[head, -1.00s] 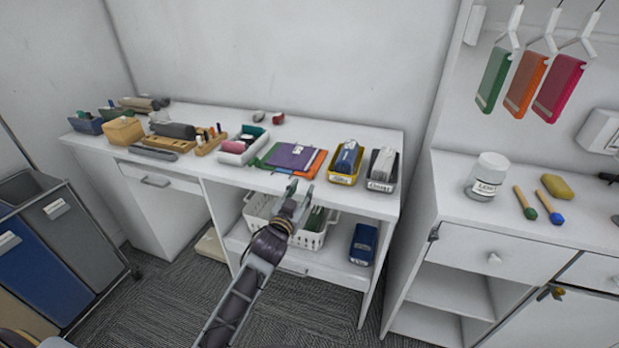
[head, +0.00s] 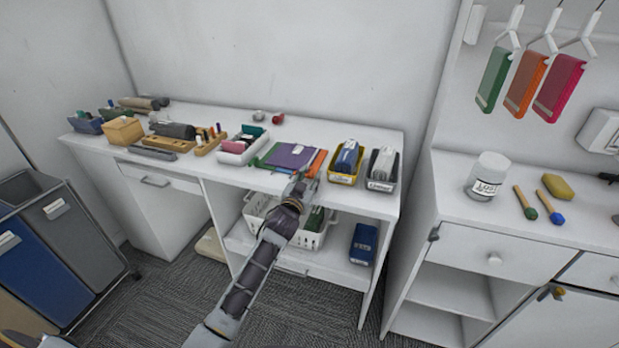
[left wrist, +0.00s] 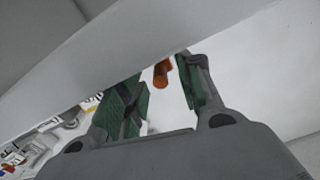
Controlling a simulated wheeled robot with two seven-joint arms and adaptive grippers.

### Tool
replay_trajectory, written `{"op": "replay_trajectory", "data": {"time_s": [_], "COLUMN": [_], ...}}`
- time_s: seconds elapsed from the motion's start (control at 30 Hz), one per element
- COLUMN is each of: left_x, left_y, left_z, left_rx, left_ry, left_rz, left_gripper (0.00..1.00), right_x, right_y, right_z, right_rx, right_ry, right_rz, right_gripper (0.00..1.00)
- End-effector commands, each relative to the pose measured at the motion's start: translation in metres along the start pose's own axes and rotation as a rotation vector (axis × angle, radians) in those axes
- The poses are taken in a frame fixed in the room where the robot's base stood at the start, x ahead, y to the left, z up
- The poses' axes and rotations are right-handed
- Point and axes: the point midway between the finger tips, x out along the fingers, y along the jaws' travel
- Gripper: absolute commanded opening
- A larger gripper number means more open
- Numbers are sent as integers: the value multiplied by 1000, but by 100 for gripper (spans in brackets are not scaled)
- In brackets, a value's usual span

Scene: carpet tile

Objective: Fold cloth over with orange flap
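A folded cloth (head: 291,154) lies near the front edge of the white desk, purple on top with green showing at its left. Its orange flap (head: 318,163) shows at the right side. My left gripper (head: 299,178) is at the desk's front edge, just in front of the cloth and hiding a little of its front. In the left wrist view the gripper (left wrist: 160,92) is open, its green-padded fingers apart with nothing held. An orange-red piece shows beyond the fingertips; I cannot tell what it is. My right gripper is not in view.
A yellow bin (head: 345,177) and a grey bin (head: 381,181) stand right of the cloth. A white tray (head: 240,152) with a pink item is at its left. A white basket (head: 310,238) sits on the shelf below. The desk behind the cloth is mostly clear.

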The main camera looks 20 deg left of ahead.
Motion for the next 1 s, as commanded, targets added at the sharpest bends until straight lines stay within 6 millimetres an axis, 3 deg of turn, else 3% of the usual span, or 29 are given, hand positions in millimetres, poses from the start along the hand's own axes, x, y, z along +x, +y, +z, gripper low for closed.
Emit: {"op": "replay_trajectory", "data": {"time_s": [0.5,0.8,1.0], "left_x": [8,8,7], "left_y": [0,0,0], "left_z": [0,0,0], "left_rx": [0,0,0], "left_ry": [0,0,0], "left_rz": [0,0,0], "left_gripper": [35,0,0], "right_x": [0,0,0], "right_y": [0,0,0], "right_z": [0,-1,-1], "right_rx": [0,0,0], "right_ry": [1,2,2], "right_rz": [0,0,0], "right_gripper": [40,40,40]}}
